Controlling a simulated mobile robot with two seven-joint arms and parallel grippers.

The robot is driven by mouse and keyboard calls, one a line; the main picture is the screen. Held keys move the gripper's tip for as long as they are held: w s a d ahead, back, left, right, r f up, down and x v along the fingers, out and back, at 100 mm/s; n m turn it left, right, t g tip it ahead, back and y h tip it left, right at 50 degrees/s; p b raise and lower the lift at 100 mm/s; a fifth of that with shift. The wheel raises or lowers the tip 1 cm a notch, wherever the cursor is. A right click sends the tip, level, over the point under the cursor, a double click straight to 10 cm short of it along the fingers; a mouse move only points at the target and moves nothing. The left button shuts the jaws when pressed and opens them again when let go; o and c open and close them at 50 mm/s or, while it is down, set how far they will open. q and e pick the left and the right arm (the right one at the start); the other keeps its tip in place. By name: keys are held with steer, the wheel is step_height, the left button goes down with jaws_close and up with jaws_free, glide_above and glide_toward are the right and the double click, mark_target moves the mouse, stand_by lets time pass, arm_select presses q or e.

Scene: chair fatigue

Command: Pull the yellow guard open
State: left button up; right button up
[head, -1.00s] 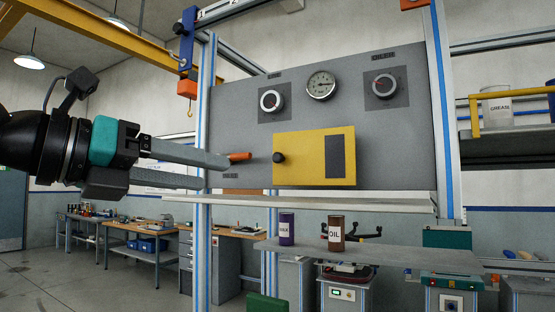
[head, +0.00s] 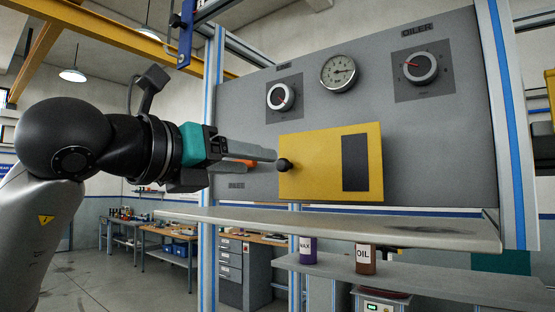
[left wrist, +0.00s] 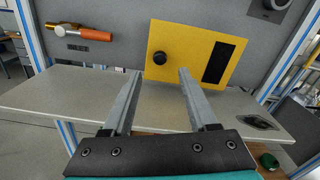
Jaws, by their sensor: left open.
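The yellow guard (head: 320,165) is a flat yellow plate with a dark window, lying against the grey panel. Its round black knob (head: 284,164) sits at its left edge. The guard also shows in the left wrist view (left wrist: 190,42), with the knob (left wrist: 159,58) between the lines of the two fingers and beyond their tips. My left gripper (head: 272,160) is open and empty, its fingertips close to the knob in the head view. In the left wrist view my left gripper (left wrist: 161,72) points at the panel with a wide gap. My right gripper is not in view.
An orange handle (left wrist: 88,33) sticks out left of the guard. A grey shelf (head: 340,222) juts out below the panel. Dials (head: 339,73) and knobs (head: 417,68) sit above the guard. Purple (head: 307,249) and brown (head: 365,259) cans stand lower down.

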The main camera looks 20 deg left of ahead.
mark_target(281, 165)
arm_select(q)
steer(key=p+x, duration=0.1)
steer(key=x, duration=0.6)
steer(key=shift+w, duration=0.2)
jaws_close()
stand_by(1.1)
